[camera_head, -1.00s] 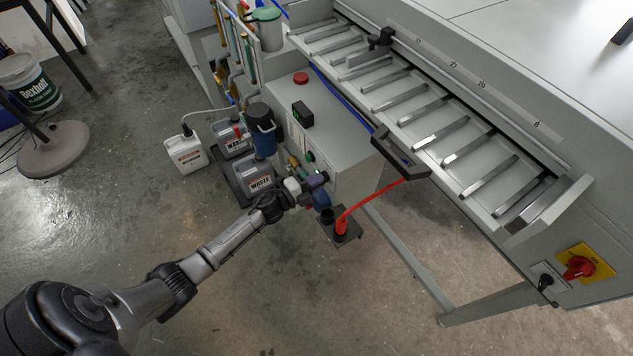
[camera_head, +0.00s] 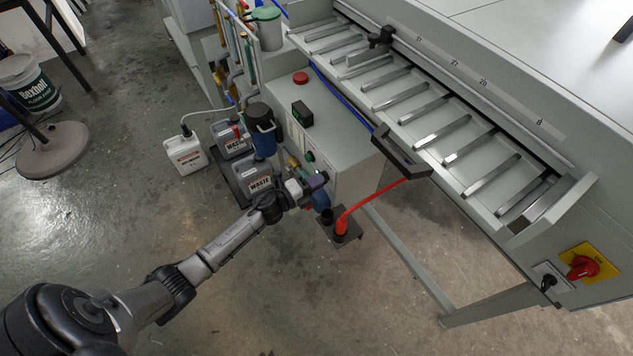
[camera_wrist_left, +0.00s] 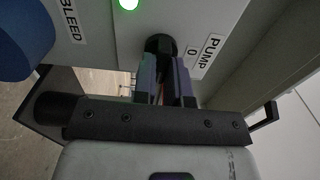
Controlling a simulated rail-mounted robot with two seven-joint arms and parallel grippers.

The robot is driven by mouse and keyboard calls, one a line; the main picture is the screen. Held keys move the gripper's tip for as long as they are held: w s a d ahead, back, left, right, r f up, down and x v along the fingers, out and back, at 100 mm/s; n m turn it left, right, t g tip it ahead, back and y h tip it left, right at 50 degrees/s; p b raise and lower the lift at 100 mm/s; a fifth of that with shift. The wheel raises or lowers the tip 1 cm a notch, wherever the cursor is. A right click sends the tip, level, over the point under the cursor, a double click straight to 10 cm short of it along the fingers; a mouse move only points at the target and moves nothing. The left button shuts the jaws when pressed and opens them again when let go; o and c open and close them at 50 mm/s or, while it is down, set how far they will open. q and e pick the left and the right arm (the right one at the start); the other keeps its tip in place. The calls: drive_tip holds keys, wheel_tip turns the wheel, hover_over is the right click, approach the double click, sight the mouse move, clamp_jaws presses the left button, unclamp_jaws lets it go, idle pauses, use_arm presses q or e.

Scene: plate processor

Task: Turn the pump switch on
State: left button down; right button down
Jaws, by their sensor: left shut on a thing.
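The pump switch is a black knob (camera_wrist_left: 160,44) on the grey panel, beside a label reading PUMP and 0 (camera_wrist_left: 205,55) in the left wrist view. My left gripper (camera_wrist_left: 168,80) is shut on this knob, with its fingers straight up to the panel. The fingers hide part of the knob, so I cannot tell which way it is turned. A lit green lamp (camera_wrist_left: 128,3) sits on the panel above. In the head view my left gripper (camera_head: 318,181) is at the front of the grey pump cabinet (camera_head: 335,135) and covers the switch.
A blue BLEED knob (camera_wrist_left: 22,38) is close by on the left in the wrist view. Grey waste cans (camera_head: 257,188) stand left of the cabinet. A red hose (camera_head: 362,200) and a black handle (camera_head: 402,158) are to the right. Open floor lies in front.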

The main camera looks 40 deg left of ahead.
use_arm(q)
drive_tip(key=c, duration=1.2)
unclamp_jaws()
drive_tip(key=shift+o, duration=0.2)
drive_tip(key=shift+s, duration=0.1)
drive_tip(key=p+v, duration=0.3)
drive_tip(key=v, duration=1)
drive_tip(key=shift+s, duration=0.3)
drive_tip(key=shift+a, duration=0.15)
